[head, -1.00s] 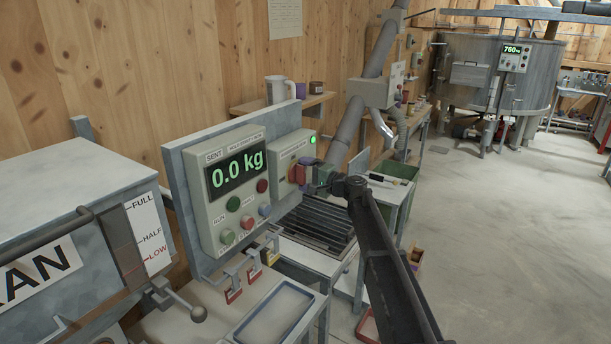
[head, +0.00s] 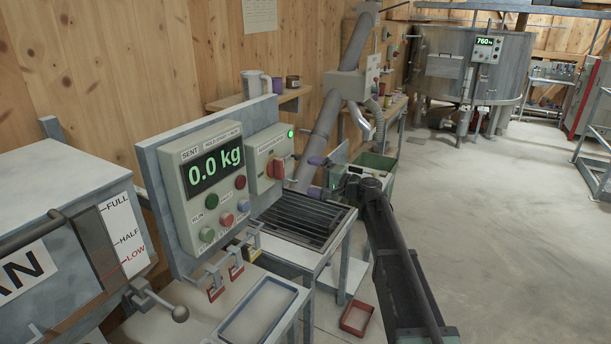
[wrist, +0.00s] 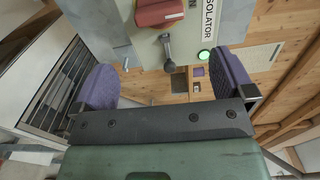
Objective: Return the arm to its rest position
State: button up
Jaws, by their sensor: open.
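My gripper (head: 314,176) is open and empty, to the right of the isolator box (head: 256,160) and apart from it. Its two purple finger pads stand wide apart in the wrist view (wrist: 166,82). The isolator box carries a red rotary switch (head: 276,169) and a lit green lamp (head: 291,134). In the wrist view the red switch (wrist: 160,12) is at the top, beyond the fingers, and the green lamp (wrist: 207,57) is lit. My arm reaches in from the lower right.
The control box (head: 213,183) reads 0.0 kg. A grated table (head: 300,222) lies below the gripper. A grey duct pipe (head: 330,115) and a green bin (head: 378,165) stand behind. A red tray (head: 357,318) is on the floor. The floor at right (head: 490,230) is clear.

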jog(key=s+f+n+g+h, duration=0.3)
jog(key=s+f+g, duration=0.1)
jog(key=s+f, duration=0.4)
jog(key=s+d+f+n+g+h, duration=0.1)
jog(key=s+d+f+h, duration=0.2)
jog(key=s, duration=0.7)
jog(key=s+d+f+n+g+h, duration=0.1)
jog(key=s+d+h, duration=0.4)
jog(key=s, duration=0.5)
jog(key=s+d+f+g+h, duration=0.2)
jog(key=s+d+f+h, duration=0.2)
jog(key=s+d, duration=0.4)
jog(key=shift+s+f+n+h, duration=0.4)
jog(key=shift+s+f, duration=0.2)
jog(key=shift+s, duration=0.65)
